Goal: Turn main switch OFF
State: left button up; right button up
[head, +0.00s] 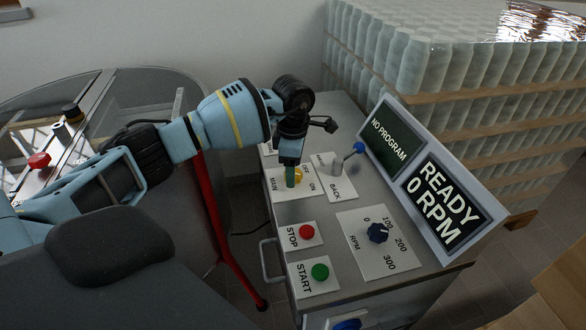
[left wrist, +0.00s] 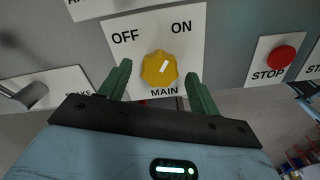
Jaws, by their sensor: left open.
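The main switch is a yellow knob (left wrist: 158,70) on a white plate marked OFF at upper left, ON at upper right and MAIN below. Its white mark slants toward the ON side. In the head view the knob (head: 298,174) is partly hidden behind my left gripper (head: 291,174). In the left wrist view my left gripper (left wrist: 158,71) is open, with one green finger on each side of the knob. I see gaps between fingers and knob there; I cannot tell their depth relative to it. My right gripper is not in view.
The panel also has a red STOP button (head: 306,232), a green START button (head: 320,271), a dark RPM dial (head: 377,232) and a blue-tipped lever (head: 357,149). Screens read NO PROGRAM (head: 390,141) and READY 0 RPM (head: 441,203). Stacked bottles (head: 440,65) stand behind.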

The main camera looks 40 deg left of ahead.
pick_arm(q)
jog(key=shift+f, duration=0.5)
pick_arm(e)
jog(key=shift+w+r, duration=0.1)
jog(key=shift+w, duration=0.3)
pick_arm(q)
jog(key=shift+c, duration=0.3)
jog(key=c, duration=0.9)
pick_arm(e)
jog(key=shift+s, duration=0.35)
